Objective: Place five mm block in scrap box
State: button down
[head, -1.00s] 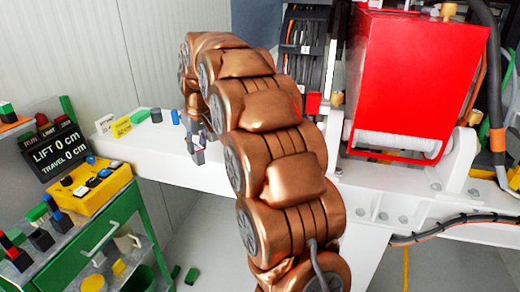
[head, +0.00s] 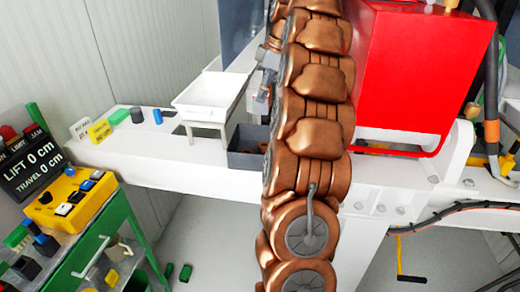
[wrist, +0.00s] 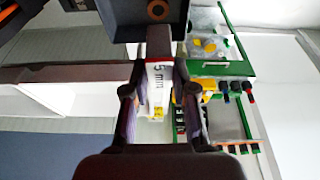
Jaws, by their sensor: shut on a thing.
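In the wrist view my gripper (wrist: 160,82) is shut on a pale block (wrist: 160,74) marked "5 mm", with one finger on each side of it. In the head view the block is hidden, and my gripper cannot be made out clearly behind and beside my copper arm. A dark grey open box (head: 243,159) with brownish pieces inside stands on the white beam, partly covered by my arm. It may be the scrap box; I see no label on it. In the wrist view a dark shape with a copper-coloured ring (wrist: 157,10) lies beyond the block's far end.
A white tray (head: 199,97) stands on legs left of the grey box. Green, grey and blue (head: 158,117) blocks sit on the white beam (head: 180,165). The red pump housing (head: 415,70) stands right of my arm. A green cart (head: 105,240) with a yellow control box (head: 70,196) is at left.

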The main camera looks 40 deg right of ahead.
aim_at(261, 113)
notch_tip(261, 113, down, 5)
jog(key=b, duration=0.4)
jog(key=shift+r+p, duration=0.1)
jog(key=shift+p, duration=0.35)
jog(key=shift+f+p, duration=1.8)
jog(key=shift+f, duration=4.4)
jog(key=shift+f, duration=0.2)
jog(key=c, duration=0.9)
grip_release()
jog(key=shift+c, duration=0.2)
jog(key=shift+r, duration=0.15)
